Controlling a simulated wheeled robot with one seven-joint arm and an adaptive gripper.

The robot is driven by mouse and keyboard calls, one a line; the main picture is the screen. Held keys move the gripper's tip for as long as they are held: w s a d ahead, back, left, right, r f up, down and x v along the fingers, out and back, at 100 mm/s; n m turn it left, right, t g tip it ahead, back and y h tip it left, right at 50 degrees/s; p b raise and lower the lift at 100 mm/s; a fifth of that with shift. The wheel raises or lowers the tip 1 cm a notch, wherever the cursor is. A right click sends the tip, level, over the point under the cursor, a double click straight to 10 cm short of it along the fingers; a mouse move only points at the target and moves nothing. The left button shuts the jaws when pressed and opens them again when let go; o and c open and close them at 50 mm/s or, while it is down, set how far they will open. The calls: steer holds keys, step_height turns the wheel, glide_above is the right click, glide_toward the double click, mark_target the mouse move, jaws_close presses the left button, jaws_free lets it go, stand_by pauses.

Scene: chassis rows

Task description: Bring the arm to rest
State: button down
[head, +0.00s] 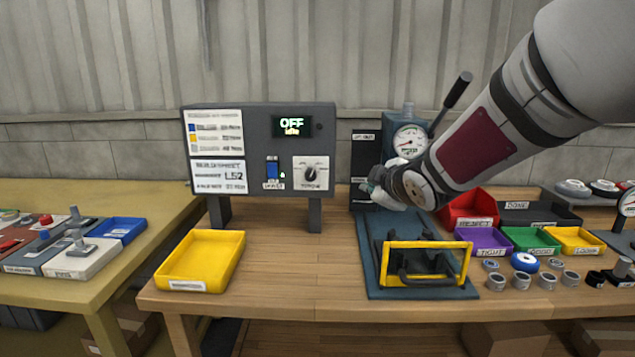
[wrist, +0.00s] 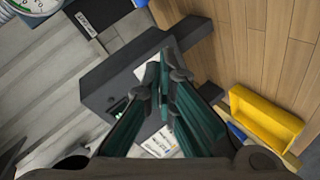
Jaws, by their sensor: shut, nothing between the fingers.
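My arm (head: 480,135) reaches in from the upper right in the head view. My gripper (head: 370,188) is in front of the gauge stand, just right of the grey control panel (head: 230,124), above the bench. In the wrist view my gripper (wrist: 163,75) has its fingers together with nothing between them, and the control panel (wrist: 100,75) lies beyond them. The panel's display reads OFF. In the head view the fingers are small and partly hidden by the wrist.
A yellow tray (head: 202,262) sits at the bench's front left. A blue mat with a yellow-framed fixture (head: 427,243) lies below my gripper. A red bin (head: 470,207), a purple bin (head: 484,241) and several metal rings stand right. A pressure gauge (head: 410,140) is behind my arm. Bare wood (head: 300,270) lies front centre.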

steer(key=s+d+m+g+h, duration=0.2)
steer(key=s+d+m, duration=0.2)
steer(key=s, duration=0.5)
steer(key=s+d+m+g+h, duration=0.1)
steer(key=s+d+m+g, duration=0.3)
steer(key=s, duration=0.5)
steer(key=s+f+m+g, duration=0.3)
steer(key=s, duration=1.2)
steer(key=s+f+m+g, duration=0.3)
steer(key=s, duration=1.2)
step_height(320, 180, up, 16)
steer(key=t+p, duration=0.3)
steer(key=p, duration=1.1)
steer(key=shift+w+a, duration=0.2)
steer(key=shift+w, duration=0.25)
steer(key=shift+a+f, duration=0.1)
